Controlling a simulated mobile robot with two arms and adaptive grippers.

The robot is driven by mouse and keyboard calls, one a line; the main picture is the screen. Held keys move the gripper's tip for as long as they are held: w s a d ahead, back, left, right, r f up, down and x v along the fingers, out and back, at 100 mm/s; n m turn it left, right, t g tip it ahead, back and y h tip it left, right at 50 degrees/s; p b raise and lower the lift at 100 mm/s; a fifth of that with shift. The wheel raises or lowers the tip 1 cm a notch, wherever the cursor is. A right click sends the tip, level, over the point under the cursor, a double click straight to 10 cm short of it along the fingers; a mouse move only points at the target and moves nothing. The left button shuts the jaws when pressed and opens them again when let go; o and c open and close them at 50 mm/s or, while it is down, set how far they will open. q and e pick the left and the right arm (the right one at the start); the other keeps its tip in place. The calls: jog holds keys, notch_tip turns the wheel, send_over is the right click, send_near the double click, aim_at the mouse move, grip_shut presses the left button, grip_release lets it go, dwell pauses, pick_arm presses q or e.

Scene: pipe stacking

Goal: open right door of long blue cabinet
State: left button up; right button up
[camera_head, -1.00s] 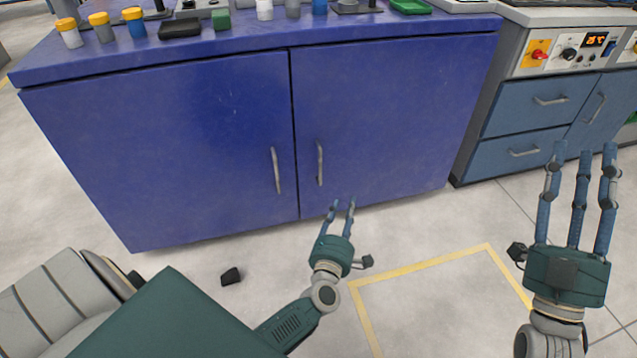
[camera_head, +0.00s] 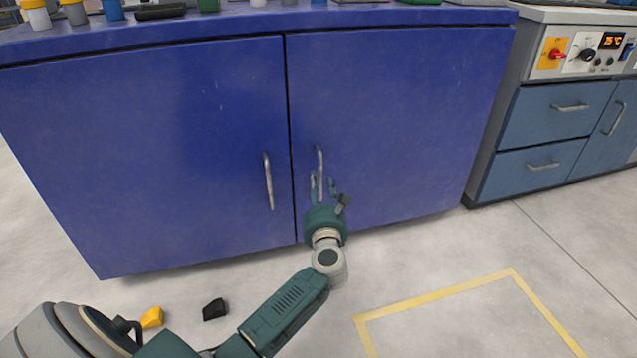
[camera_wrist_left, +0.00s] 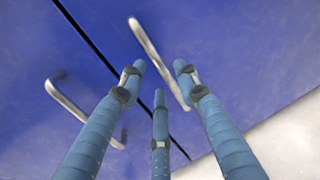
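The long blue cabinet (camera_head: 190,140) stands ahead with two shut doors. Its right door (camera_head: 400,120) has a vertical metal handle (camera_head: 319,160) near the centre seam. My left gripper (camera_head: 322,188) is at the lower part of this handle, with its palm below it. In the left wrist view the fingers (camera_wrist_left: 160,85) are spread open, and the right door's handle (camera_wrist_left: 158,58) lies just beyond and between their tips. I cannot tell whether a finger touches it. The left door's handle (camera_head: 267,181) is to the left, and also shows in the left wrist view (camera_wrist_left: 70,98). My right gripper is out of view.
Bottles and trays stand on the cabinet top. A lighter blue drawer unit (camera_head: 550,125) with a control panel stands at the right. A black piece (camera_head: 215,309) and a yellow piece (camera_head: 151,317) lie on the floor at lower left. The taped floor area at right is clear.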

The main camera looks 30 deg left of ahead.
aim_at(319, 178)
pick_arm(q)
jog(key=shift+b+x, duration=0.6)
jog(key=shift+x, duration=1.45)
grip_shut()
